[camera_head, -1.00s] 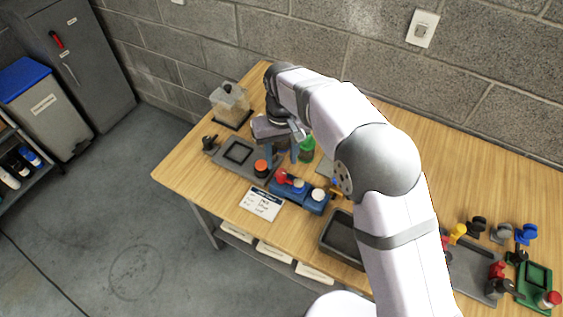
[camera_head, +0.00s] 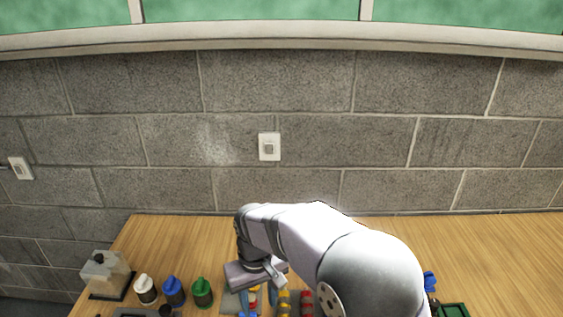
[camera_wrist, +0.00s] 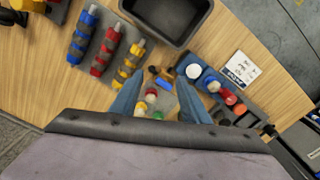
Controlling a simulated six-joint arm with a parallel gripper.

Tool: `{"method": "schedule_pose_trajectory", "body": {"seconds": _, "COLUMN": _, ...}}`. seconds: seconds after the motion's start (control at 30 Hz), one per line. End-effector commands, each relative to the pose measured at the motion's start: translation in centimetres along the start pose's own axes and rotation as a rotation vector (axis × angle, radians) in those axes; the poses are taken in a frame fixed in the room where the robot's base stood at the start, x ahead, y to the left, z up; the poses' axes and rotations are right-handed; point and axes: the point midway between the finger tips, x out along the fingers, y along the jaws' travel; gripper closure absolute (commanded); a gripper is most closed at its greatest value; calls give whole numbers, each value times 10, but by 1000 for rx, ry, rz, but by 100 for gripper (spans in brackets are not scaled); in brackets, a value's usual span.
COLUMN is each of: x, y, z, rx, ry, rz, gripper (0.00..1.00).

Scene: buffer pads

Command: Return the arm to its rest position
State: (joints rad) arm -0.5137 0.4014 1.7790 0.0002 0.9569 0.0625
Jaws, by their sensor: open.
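My gripper (camera_wrist: 158,95) shows in the wrist view with its two blue fingers spread apart and nothing held between them. Beyond the fingertips, a grey pad (camera_wrist: 167,101) carries small items with red, green, white and yellow parts. They look lower than the fingers, on the table. In the head view my gripper (camera_head: 250,301) is low in the picture, pointing down over the wooden table (camera_head: 470,240). Its fingertips are partly cut off by the lower edge. My arm bends up and over from the lower right and hides the table's middle.
Left of my gripper stand white (camera_head: 146,289), blue (camera_head: 174,291) and green (camera_head: 202,292) capped items and a clear container (camera_head: 106,273). Striped blue, red and yellow pieces lie near a black tray (camera_wrist: 157,37). A blue rack (camera_wrist: 205,80) and white card (camera_wrist: 239,68) are at right.

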Motion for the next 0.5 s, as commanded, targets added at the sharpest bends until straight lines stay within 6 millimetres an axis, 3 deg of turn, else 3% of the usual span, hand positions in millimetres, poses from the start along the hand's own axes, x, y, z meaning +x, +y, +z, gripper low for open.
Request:
{"method": "schedule_pose_trajectory", "body": {"seconds": 0.03, "x": -3, "y": 26, "z": 20, "rx": 56, "ry": 1, "rz": 0, "gripper": 58}}
{"method": "schedule_pose_trajectory", "body": {"seconds": 0.2, "x": -1, "y": 85, "z": 91, "rx": 212, "ry": 0, "rz": 1, "gripper": 58}}
{"method": "schedule_pose_trajectory", "body": {"seconds": 0.33, "x": 5, "y": 109, "z": 144, "rx": 313, "ry": 0, "rz": 2, "gripper": 58}}
{"method": "schedule_pose_trajectory", "body": {"seconds": 0.5, "x": 14, "y": 121, "z": 194, "rx": 405, "ry": -1, "rz": 3, "gripper": 58}}
